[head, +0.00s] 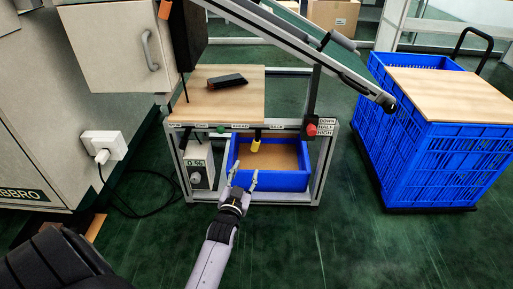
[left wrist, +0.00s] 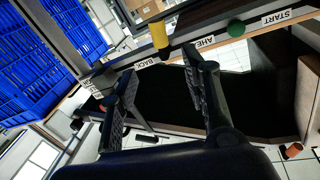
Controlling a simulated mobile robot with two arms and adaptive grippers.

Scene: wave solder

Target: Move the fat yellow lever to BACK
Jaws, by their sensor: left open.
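The fat yellow lever (head: 255,145) sticks out from the front rail of the wooden-topped stand, above the blue bin. In the left wrist view the yellow lever (left wrist: 158,34) shows between the BACK label (left wrist: 147,63) and the AHEAD label (left wrist: 201,42). My left gripper (head: 243,172) is open and empty, in front of and below the lever, apart from it. In the left wrist view the two fingers of the left gripper (left wrist: 163,68) are spread, with the lever beyond their tips. My right gripper is not in view.
A green knob (head: 221,129) is left of the lever. A red knob (head: 311,130) beside DOWN, HALF and HIGH labels is right. The blue bin (head: 283,181) sits below. A sloping rail (head: 300,42) passes above. Blue crates (head: 440,150) stand right; floor in front is clear.

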